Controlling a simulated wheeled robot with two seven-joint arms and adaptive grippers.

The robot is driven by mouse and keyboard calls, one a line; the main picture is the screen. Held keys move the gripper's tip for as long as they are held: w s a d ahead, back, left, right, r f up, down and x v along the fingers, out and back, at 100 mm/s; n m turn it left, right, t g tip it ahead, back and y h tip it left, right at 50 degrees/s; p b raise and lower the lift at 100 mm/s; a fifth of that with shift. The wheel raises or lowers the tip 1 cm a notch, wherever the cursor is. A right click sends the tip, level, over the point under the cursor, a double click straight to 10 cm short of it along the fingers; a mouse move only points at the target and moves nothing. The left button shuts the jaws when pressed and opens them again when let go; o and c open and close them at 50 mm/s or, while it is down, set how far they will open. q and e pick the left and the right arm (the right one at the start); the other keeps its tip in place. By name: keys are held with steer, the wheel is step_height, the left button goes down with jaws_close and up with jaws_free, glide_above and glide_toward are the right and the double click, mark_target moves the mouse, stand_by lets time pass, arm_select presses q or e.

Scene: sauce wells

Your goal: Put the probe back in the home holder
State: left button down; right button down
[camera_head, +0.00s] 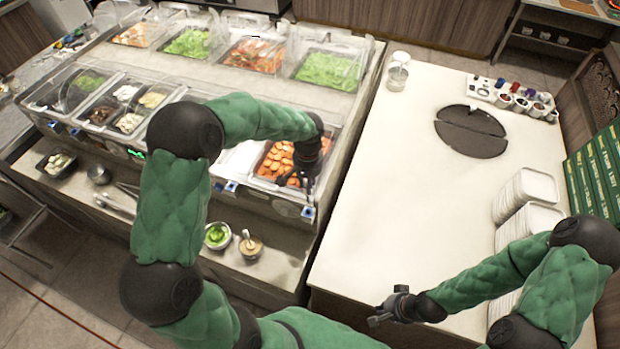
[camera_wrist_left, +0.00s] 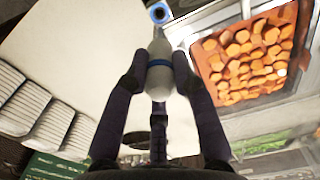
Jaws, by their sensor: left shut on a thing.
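The probe (camera_wrist_left: 159,49), pale grey with a blue band, is held between the fingers of my left gripper (camera_wrist_left: 160,76) in the left wrist view. Its far end is hidden. Beyond it, a blue-edged holder with a dark round hole (camera_wrist_left: 160,13) lies just ahead; I cannot tell the gap between them. In the head view my left gripper (camera_head: 296,180) is over the front right corner of the orange-piece tray, near a blue-marked holder (camera_head: 308,212) on the front rail. The probe is too small to make out there. My right gripper (camera_head: 387,306) looks open and empty.
The orange-piece tray (camera_head: 262,172) is beside my left gripper, with other food bins along the rail. The white counter (camera_head: 375,200) at right is mostly clear, with plate stacks (camera_head: 530,188) and a glass jar (camera_head: 397,75). Small bowls (camera_head: 217,236) stand on the lower shelf.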

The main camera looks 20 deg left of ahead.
arm_select(q)
steer(key=shift+f, duration=0.15)
steer(key=shift+s+f+b, duration=0.1)
steer(key=shift+f+b, duration=0.25)
steer(key=shift+f, duration=0.1)
steer(key=shift+f+b, duration=1.3)
steer(key=shift+f, duration=0.95)
steer(key=shift+f+b, duration=0.35)
steer(key=shift+b, duration=0.2)
steer(key=shift+f+b, duration=2)
steer(key=shift+f, duration=0.5)
steer(key=c, duration=0.9)
jaws_free()
steer(key=shift+c, duration=0.2)
